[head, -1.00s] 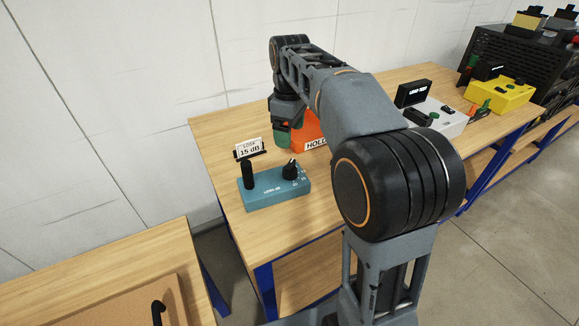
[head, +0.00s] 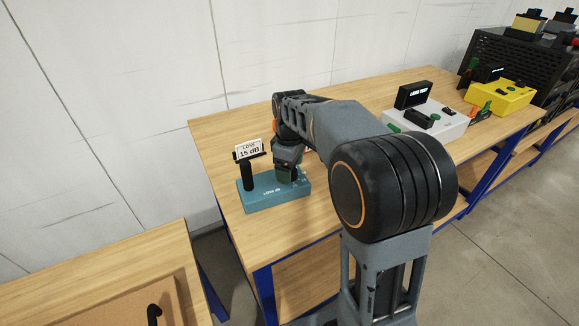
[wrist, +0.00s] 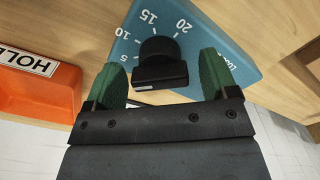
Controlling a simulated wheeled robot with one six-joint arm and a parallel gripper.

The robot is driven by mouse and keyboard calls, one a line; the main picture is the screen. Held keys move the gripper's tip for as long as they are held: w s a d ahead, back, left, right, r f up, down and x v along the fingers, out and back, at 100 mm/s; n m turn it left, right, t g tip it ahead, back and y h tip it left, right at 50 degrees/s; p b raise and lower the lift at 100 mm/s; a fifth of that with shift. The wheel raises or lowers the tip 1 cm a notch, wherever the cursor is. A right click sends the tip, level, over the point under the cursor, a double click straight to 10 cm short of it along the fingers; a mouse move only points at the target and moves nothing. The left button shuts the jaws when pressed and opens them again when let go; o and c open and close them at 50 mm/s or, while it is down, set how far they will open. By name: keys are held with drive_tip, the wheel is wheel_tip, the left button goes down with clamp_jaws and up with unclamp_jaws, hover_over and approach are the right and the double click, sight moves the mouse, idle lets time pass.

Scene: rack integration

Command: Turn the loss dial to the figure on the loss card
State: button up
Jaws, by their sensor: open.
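The loss dial is a black knob (wrist: 160,68) on a blue box (head: 262,198). Figures 5, 10, 15 and 20 are printed around it in the wrist view. The loss card (head: 249,149) stands behind the box and reads "LOSS 15 dB". My gripper (head: 288,174) is over the box's right end and hides the dial in the head view. In the wrist view my gripper (wrist: 162,75) is open, with one green finger on each side of the knob and gaps visible. I cannot tell which figure the knob points to.
A black post (head: 247,176) rises from the box's left end. An orange bin marked "HOLD" (wrist: 40,92) is beside the box in the wrist view. A white device (head: 447,127) and a yellow device (head: 502,92) stand farther right. The table front is clear.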

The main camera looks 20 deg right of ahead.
drive_tip(key=shift+c, duration=0.3)
drive_tip(key=c, duration=0.9)
drive_tip(key=shift+o, duration=0.2)
drive_tip(key=m+p, duration=0.1)
drive_tip(key=m, duration=0.3)
drive_tip(key=shift+r+p, duration=0.1)
drive_tip(key=shift+p, duration=0.25)
drive_tip(key=m+p, duration=0.1)
drive_tip(key=m, duration=0.3)
drive_tip(key=shift+m, duration=0.3)
drive_tip(key=m+p, duration=0.1)
drive_tip(key=m, duration=0.3)
drive_tip(key=shift+m+p, duration=0.65)
drive_tip(key=shift+m, duration=1.85)
